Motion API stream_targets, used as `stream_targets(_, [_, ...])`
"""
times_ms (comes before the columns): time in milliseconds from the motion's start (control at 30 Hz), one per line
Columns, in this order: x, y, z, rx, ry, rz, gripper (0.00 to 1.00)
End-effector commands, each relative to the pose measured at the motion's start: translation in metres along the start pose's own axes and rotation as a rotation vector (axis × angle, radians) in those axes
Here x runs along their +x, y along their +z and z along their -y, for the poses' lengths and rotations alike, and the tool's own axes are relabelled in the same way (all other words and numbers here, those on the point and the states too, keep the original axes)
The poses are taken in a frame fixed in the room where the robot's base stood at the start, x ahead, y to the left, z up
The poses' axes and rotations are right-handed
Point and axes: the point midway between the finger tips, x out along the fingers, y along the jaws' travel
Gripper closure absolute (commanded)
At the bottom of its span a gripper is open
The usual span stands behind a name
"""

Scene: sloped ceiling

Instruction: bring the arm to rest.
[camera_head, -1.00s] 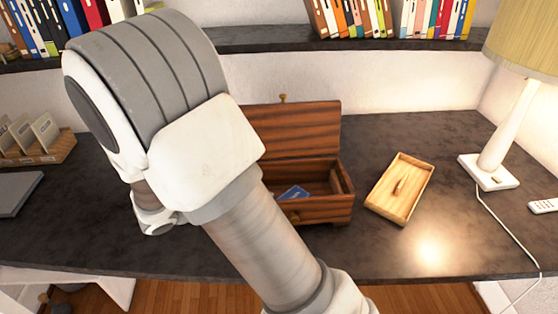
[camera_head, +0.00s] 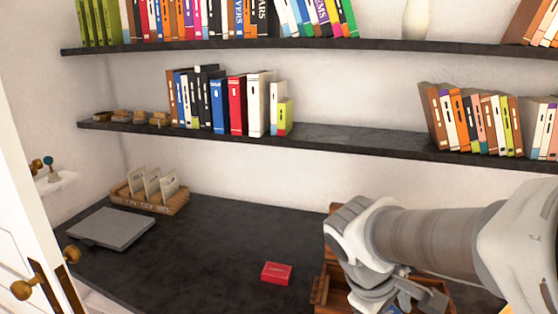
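My arm reaches in from the right in the head view, and my gripper (camera_head: 418,300) is at the lower right, over the open wooden box (camera_head: 326,285). Its fingers are small, dark and partly cut off by the bottom edge, so I cannot tell whether they are open or shut. Part of the box is hidden behind my arm. A bit of something blue (camera_head: 402,306) shows beneath the gripper. I cannot tell whether the gripper touches it.
A small red box (camera_head: 276,272) lies on the dark desk (camera_head: 215,255), left of the wooden box. A grey laptop-like slab (camera_head: 112,228) and a wooden card holder (camera_head: 150,195) are at the left. Shelves of books (camera_head: 240,105) hang above. The desk's middle is clear.

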Motion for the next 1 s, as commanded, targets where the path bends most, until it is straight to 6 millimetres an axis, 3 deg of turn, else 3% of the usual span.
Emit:
stream_targets(300, [-0.049, 0.024, 0.023, 0.498, -0.163, -0.308, 0.00])
stream_targets(500, [-0.071, 0.028, 0.031, 0.689, -0.229, -0.440, 0.00])
stream_targets(1000, [-0.078, 0.029, 0.034, 0.744, -0.251, -0.479, 0.00])
